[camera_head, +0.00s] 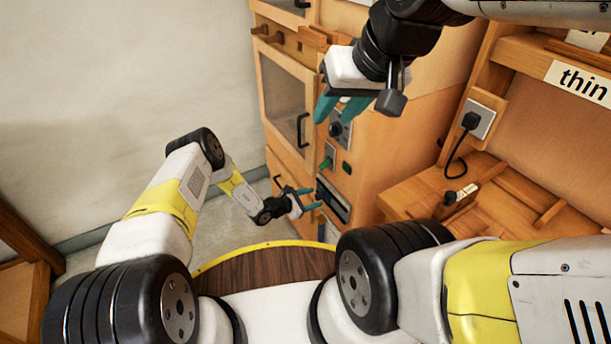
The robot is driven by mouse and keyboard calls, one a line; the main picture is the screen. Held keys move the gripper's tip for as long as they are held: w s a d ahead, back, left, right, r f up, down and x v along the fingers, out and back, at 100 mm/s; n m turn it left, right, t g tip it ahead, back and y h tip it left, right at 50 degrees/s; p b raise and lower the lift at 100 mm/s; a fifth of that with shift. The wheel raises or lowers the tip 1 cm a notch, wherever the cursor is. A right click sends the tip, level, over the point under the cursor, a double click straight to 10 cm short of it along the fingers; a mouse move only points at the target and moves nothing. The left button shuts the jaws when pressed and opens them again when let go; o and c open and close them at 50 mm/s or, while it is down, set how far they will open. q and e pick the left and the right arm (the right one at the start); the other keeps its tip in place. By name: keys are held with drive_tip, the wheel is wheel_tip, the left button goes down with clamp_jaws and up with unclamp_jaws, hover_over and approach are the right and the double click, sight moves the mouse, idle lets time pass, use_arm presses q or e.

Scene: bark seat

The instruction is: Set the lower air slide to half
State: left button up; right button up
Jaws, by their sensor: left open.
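A dark, slotted plate (338,204) is set low in the front of the wooden cabinet; it looks like the lower air slide. Its setting is too small and too covered to read. My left gripper (310,197) is open, with its teal fingers spread just in front of the plate's left end. I cannot tell whether they touch anything there. My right gripper (341,108) is high up in front of the cabinet, its teal fingers apart and nothing seen between them.
A wooden cabinet (372,150) with a glazed door (284,97) stands ahead. A grey plate with a dark knob (337,129) and small green parts (328,161) sit above the slotted plate. At right are a plugged socket (479,120), a cable and a "thin" label (583,84).

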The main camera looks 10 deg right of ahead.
use_arm(q)
drive_tip(key=shift+w+d+f, duration=0.2)
drive_tip(key=shift+d, duration=0.25)
drive_tip(key=shift+c, duration=0.4)
clamp_jaws()
idle(0.8)
